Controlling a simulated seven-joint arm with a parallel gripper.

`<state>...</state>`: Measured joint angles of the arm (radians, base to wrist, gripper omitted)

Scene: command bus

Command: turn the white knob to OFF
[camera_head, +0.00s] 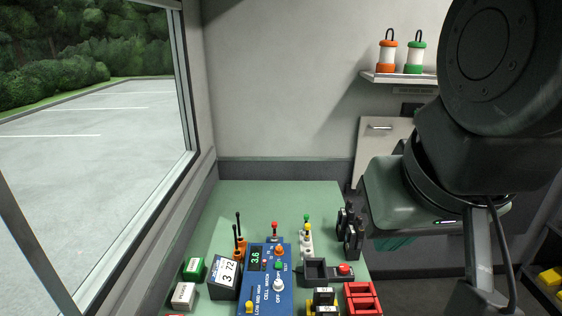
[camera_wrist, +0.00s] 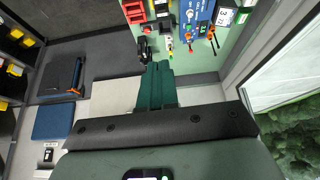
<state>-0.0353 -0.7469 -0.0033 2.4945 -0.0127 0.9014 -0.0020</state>
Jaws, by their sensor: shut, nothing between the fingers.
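The white knob (camera_head: 279,286) is on the face of a blue box (camera_head: 257,296) on the green table, in the lower middle of the head view. The word OFF is printed just below it; which way the knob points is too small to tell. The blue box also shows at the top of the wrist view (camera_wrist: 202,12), with its face small. My gripper (camera_head: 396,243) is off to the right of the table, well apart from the knob. Its teal fingers are together and empty in the wrist view (camera_wrist: 158,68).
Around the knob stand an orange knob (camera_head: 281,252), a yellow knob (camera_head: 249,307) and a display box (camera_head: 225,277). A black tray (camera_head: 314,271), a red-button box (camera_head: 344,271) and black clamps (camera_head: 350,232) lie to the right. The table's back left is clear.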

